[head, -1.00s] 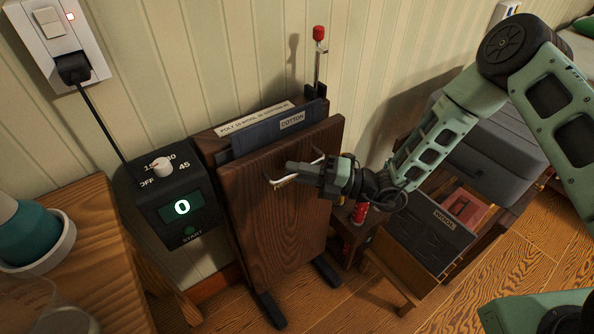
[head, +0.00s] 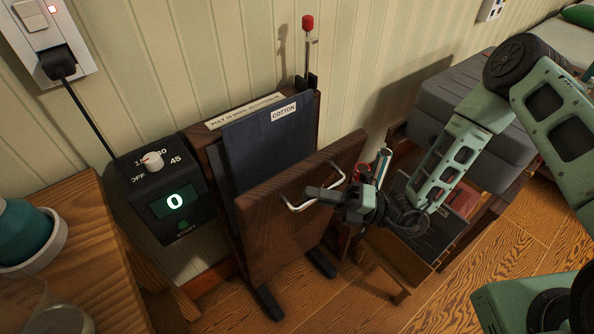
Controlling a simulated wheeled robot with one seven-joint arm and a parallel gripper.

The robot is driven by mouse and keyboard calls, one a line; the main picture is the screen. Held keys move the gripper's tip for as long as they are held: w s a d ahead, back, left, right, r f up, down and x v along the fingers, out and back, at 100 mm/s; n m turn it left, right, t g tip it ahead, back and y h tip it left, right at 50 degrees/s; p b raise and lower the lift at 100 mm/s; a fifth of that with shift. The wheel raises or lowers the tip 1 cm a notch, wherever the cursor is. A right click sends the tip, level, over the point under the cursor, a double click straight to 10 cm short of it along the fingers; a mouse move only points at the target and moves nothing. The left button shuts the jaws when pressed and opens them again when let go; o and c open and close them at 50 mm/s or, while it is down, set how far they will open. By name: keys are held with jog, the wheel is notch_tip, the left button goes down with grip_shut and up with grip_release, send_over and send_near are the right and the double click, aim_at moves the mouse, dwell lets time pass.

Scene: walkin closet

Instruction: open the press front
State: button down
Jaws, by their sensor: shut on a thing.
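The press front (head: 290,225) is a dark wooden panel, tilted outward at the top, away from the press body. A pale metal handle (head: 297,206) is fixed on its outer face. Behind the front, dark blue cloth labelled COTTON (head: 265,140) hangs against the press back (head: 214,150). A gap shows between the cloth and the front's top edge. A lever with a red knob (head: 307,24) stands upright at the press's right rear.
A black control box (head: 160,190) with a dial and a display reading 0 stands left of the press. A wooden table (head: 75,240) is at the left. Wooden floor is clear in front.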

jog(key=s+d+f+n, duration=0.1)
jog(key=s+d+f, duration=0.1)
jog(key=s, duration=0.3)
jog(key=shift+d+y+b, duration=0.3)
jog(key=shift+d+b, duration=0.1)
jog(key=shift+d, duration=0.3)
jog(key=shift+w, duration=0.1)
jog(key=c, duration=1.7)
grip_release()
jog(key=shift+c, duration=0.2)
jog(key=shift+r, duration=0.15)
jog(key=b+v, duration=0.1)
jog(key=v, duration=1.6)
jog(key=shift+d, duration=0.2)
